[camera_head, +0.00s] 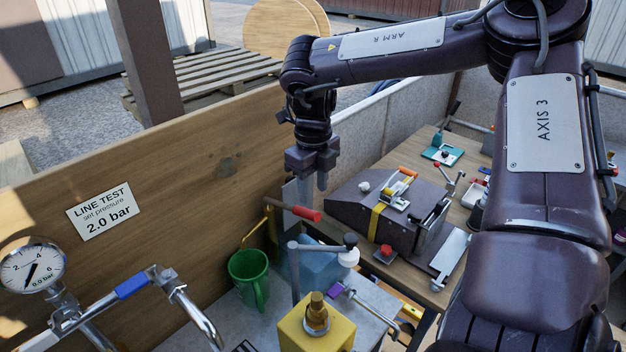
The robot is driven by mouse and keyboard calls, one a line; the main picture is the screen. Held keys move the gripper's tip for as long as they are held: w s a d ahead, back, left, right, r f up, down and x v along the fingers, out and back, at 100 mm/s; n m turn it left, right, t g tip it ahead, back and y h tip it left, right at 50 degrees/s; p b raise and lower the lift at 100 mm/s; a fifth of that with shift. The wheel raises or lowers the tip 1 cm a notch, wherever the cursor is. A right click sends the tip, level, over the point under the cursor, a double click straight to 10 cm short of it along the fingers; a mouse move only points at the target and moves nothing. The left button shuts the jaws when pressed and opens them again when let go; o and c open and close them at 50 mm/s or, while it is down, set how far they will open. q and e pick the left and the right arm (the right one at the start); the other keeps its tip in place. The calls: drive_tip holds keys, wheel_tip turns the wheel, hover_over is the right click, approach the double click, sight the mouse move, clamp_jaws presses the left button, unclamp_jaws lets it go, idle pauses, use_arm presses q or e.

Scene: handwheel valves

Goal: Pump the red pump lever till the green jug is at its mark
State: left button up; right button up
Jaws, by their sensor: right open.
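The red pump lever (307,213) shows its red grip at the end of a rod, just right of the wooden wall panel. The green jug (250,279) stands upright below and to the left of it, under a brass-coloured bent pipe (254,226). The liquid level and any mark on the jug cannot be made out. My right gripper (313,187) points down just above the red grip, open, with its fingers apart. It holds nothing that I can see, and whether a finger touches the grip I cannot tell. My left gripper is not in view.
A yellow block (316,330) with a brass fitting and a grey lever (322,247) with a black knob stand nearby. A blue-gripped metal bar (132,285) and a gauge (31,267) are at left. A wooden bench (405,160) with clamps lies at right.

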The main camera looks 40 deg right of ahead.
sight(313, 211)
drive_tip(key=shift+f+b, duration=0.4)
drive_tip(key=shift+f, duration=0.5)
drive_tip(key=shift+w+d+f+b, duration=0.3)
drive_tip(key=shift+w+f+b, duration=0.1)
drive_tip(key=shift+f, duration=0.35)
drive_tip(key=f+b, duration=0.2)
drive_tip(key=f, duration=0.1)
drive_tip(key=f+b, duration=0.1)
drive_tip(key=shift+w+d+f, duration=0.15)
drive_tip(key=shift+w+d, duration=0.1)
drive_tip(key=shift+s+a+f+b, duration=0.1)
drive_tip(key=shift+f+b, duration=0.3)
drive_tip(key=shift+r, duration=0.15)
drive_tip(key=c, duration=0.4)
clamp_jaws()
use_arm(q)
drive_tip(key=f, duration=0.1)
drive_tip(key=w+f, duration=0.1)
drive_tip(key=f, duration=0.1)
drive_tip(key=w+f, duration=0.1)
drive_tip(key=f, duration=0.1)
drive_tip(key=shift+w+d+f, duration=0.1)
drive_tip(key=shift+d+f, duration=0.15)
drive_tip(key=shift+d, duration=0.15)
